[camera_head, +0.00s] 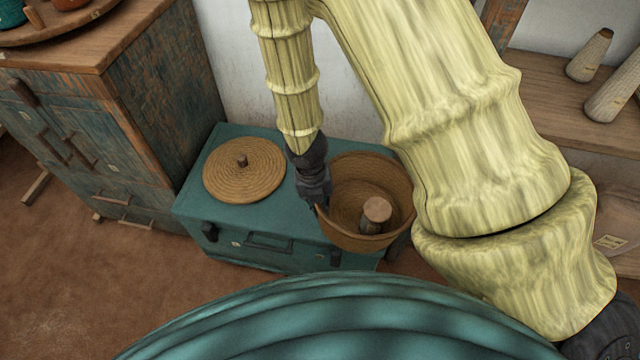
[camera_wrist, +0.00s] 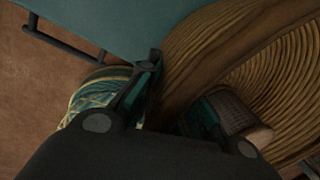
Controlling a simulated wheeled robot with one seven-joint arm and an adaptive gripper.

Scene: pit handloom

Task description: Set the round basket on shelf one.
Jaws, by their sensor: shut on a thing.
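The round basket (camera_head: 345,232) is brown, coiled and open at the top. In the head view it is at the right end of the teal chest, partly overlapping it; I cannot tell whether it touches the chest. A spool (camera_head: 377,210) with a pale wooden end stands inside. My gripper (camera_head: 316,200) is shut on the basket's left rim, pointing down. In the wrist view the coiled wall (camera_wrist: 255,45) fills the right, and the rim runs between the fingers of my gripper (camera_wrist: 170,100).
A round woven lid (camera_head: 243,172) with a knob lies on the teal chest (camera_head: 262,258). A worn blue cabinet (camera_head: 130,130) stands at left. At right, a wooden shelf (camera_head: 550,90) carries cones (camera_head: 590,57); a tag (camera_head: 610,242) shows lower. A striped patterned thing (camera_wrist: 90,98) shows in the wrist view.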

